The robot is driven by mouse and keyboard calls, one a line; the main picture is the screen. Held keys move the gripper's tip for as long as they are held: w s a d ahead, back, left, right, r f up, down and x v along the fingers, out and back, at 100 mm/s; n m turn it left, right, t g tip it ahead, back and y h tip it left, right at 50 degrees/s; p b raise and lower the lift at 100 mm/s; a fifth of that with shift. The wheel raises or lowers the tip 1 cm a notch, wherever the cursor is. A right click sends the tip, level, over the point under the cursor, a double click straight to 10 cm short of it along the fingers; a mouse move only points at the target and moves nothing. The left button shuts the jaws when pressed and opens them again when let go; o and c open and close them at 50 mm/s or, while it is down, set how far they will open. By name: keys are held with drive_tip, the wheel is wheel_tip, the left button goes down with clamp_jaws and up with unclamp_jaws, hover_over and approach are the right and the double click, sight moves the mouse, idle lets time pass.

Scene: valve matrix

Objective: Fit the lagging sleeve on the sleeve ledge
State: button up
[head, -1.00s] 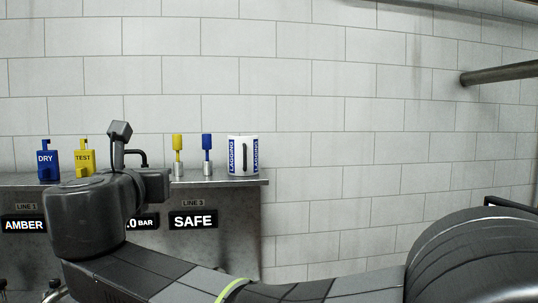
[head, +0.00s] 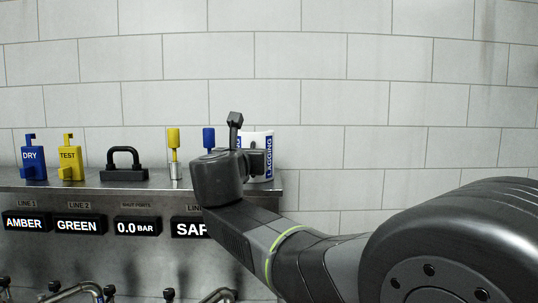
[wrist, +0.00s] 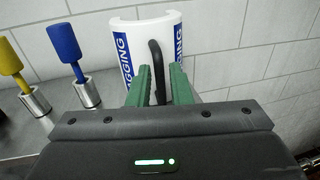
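The lagging sleeve (head: 266,141) is a white half-round shell with blue LAGGING labels and a black handle. It stands upright at the right end of the steel shelf, partly hidden behind my arm in the head view. In the wrist view the sleeve (wrist: 147,28) is straight ahead. My gripper (wrist: 160,80) is open, with its green fingers on either side of the sleeve's black handle (wrist: 156,62). Gaps show between the fingers and the handle. I cannot identify the sleeve ledge in these views.
On the shelf (head: 95,185) stand a blue DRY tag (head: 33,163), a yellow TEST tag (head: 70,163), a black handled block (head: 124,174), and yellow (head: 173,140) and blue (head: 208,138) paddles in metal sockets. Status plates and pipework sit below. The wall right of the shelf is bare.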

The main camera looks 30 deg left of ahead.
drive_tip(key=x, duration=0.3)
drive_tip(key=shift+w+a, duration=0.15)
drive_tip(key=shift+w, duration=0.2)
drive_tip(key=shift+s, duration=0.1)
clamp_jaws()
drive_tip(key=shift+r, duration=0.1)
